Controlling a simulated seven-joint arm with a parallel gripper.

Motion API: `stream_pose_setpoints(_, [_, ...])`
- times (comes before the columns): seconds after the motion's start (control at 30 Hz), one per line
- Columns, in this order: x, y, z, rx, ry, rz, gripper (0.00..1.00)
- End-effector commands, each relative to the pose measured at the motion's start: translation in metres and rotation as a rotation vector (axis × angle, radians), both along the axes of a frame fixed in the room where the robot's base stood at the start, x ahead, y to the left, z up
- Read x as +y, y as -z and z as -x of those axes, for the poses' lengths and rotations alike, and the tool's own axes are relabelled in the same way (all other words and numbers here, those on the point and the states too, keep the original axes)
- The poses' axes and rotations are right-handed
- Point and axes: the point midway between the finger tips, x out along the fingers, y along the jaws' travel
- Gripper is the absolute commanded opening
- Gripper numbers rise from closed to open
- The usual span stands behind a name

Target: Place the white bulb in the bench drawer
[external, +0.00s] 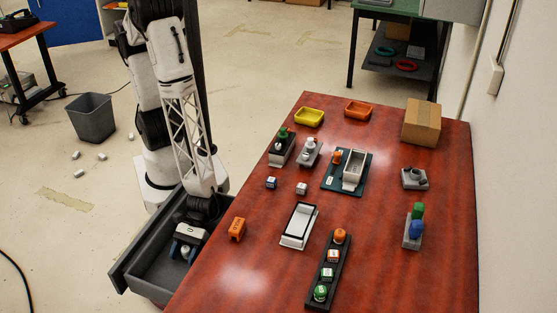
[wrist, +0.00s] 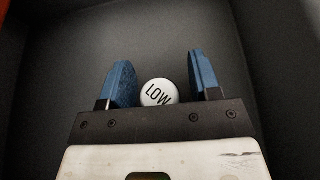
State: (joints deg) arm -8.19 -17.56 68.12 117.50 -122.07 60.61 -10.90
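The white bulb (wrist: 159,92), marked "LOW", shows between the two blue fingers of my gripper (wrist: 162,82) in the wrist view. The fingers stand apart, with a clear gap on the bulb's right side and a very narrow one on its left. In the external view my gripper (external: 187,246) is down inside the open grey bench drawer (external: 148,268). The bulb shows there as a small pale spot (external: 184,252) at the gripper, over the drawer floor. How far the bulb is from the floor is hard to tell.
The red-brown bench top (external: 260,270) lies right of the drawer. A dark rack (external: 328,272) with coloured pieces stands farther right. The drawer's walls surround my gripper.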

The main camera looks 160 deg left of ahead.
Motion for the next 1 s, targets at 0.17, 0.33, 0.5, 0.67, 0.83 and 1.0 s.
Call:
stream_pose_setpoints(0.17, [0.000, 0.000, 0.000, 0.000, 0.000, 0.000, 0.57])
stream_pose_setpoints(0.33, [0.000, -0.003, 0.000, 0.000, 0.000, 0.000, 0.57])
stream_pose_setpoints(0.5, [0.006, -0.006, 0.005, 0.000, -0.001, 0.000, 0.57])
stream_pose_setpoints(0.67, [0.014, -0.011, 0.013, -0.001, -0.002, -0.001, 0.57])
stream_pose_setpoints(0.83, [0.020, -0.026, 0.019, -0.004, 0.001, -0.001, 0.57])
stream_pose_setpoints(1.0, [0.020, -0.053, 0.019, -0.004, 0.000, -0.001, 0.57])
